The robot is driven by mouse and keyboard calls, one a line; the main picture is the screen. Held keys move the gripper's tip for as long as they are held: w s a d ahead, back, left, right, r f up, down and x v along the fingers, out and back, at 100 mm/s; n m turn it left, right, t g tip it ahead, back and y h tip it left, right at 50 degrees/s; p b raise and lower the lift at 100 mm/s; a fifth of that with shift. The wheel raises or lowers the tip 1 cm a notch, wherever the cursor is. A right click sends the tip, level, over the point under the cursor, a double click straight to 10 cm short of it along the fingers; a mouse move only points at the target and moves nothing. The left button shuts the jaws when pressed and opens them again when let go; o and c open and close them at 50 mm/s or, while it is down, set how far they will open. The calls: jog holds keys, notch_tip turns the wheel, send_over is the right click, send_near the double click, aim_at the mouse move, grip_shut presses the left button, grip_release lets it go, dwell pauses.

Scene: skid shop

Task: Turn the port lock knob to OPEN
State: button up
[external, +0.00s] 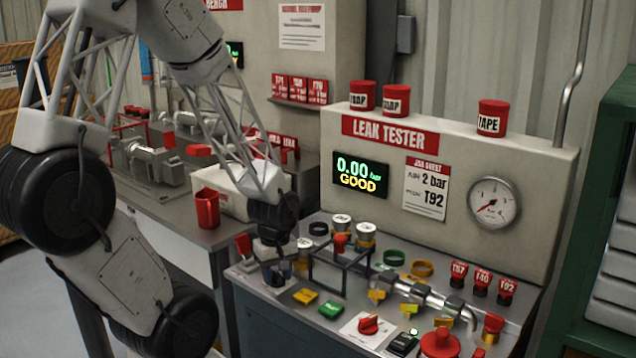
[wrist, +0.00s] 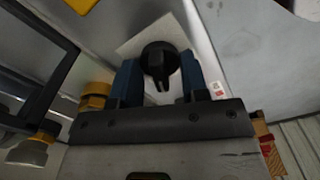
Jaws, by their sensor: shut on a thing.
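A black knob (wrist: 159,58) with a pointer sits on a white square plate (wrist: 128,46) in the wrist view. My gripper (wrist: 159,77) is shut on this knob, with one blue finger on each side of it. The pointer end faces toward the gripper's body. No lettering on the plate can be read, so I cannot tell which setting it points to. In the external view my gripper (external: 273,273) is down at the left end of the leak tester bench, and its fingers mostly hide the knob.
A dark wire frame (external: 338,268) stands just right of my gripper. A red knob (external: 369,325) sits on another white plate. Metal fittings with yellow tags (external: 420,292) and a red cup (external: 207,208) are nearby.

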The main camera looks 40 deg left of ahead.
aim_at(277, 273)
jog(key=shift+o, duration=1.4)
jog(key=shift+r, duration=0.15)
jog(key=shift+r, duration=3.6)
